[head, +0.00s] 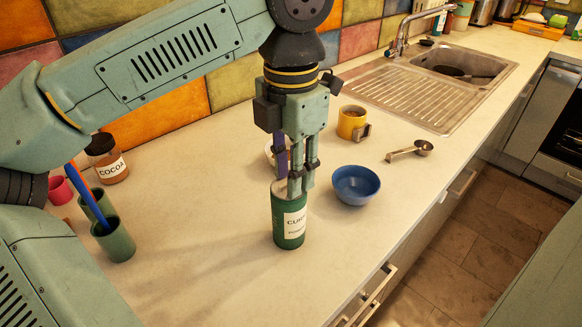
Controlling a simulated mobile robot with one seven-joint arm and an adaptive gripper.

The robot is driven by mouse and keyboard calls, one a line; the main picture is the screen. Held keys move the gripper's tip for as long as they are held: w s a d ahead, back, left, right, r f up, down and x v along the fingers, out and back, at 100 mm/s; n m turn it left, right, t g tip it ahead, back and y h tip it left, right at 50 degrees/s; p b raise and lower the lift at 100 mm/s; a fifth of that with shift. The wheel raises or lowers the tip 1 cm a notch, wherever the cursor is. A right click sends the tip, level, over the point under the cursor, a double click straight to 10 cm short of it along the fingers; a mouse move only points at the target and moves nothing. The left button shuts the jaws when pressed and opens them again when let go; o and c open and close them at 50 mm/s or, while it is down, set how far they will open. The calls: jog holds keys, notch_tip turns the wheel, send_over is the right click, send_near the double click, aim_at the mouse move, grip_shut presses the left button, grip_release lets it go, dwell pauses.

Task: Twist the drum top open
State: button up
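A dark green drum (288,222) stands upright on the countertop, with a white label that appears to read curry powder. My gripper (294,190) points straight down with its fingertips at the drum's top. The fingers look close together and cover part of the top, so I cannot tell if they grip it or only touch it. A pale strip of the top shows to the left of the fingers.
A blue bowl (357,185) stands close right of the drum, with a yellow mug (351,122) and a metal scoop (410,151) beyond. Green cups (114,241) and a cocoa jar (107,160) stand left. The counter (200,270) in front is clear.

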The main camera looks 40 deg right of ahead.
jog(key=shift+r, duration=0.1)
notch_tip(320, 180, up, 2)
jog(key=shift+p, duration=0.5)
jog(key=shift+r, duration=1.95)
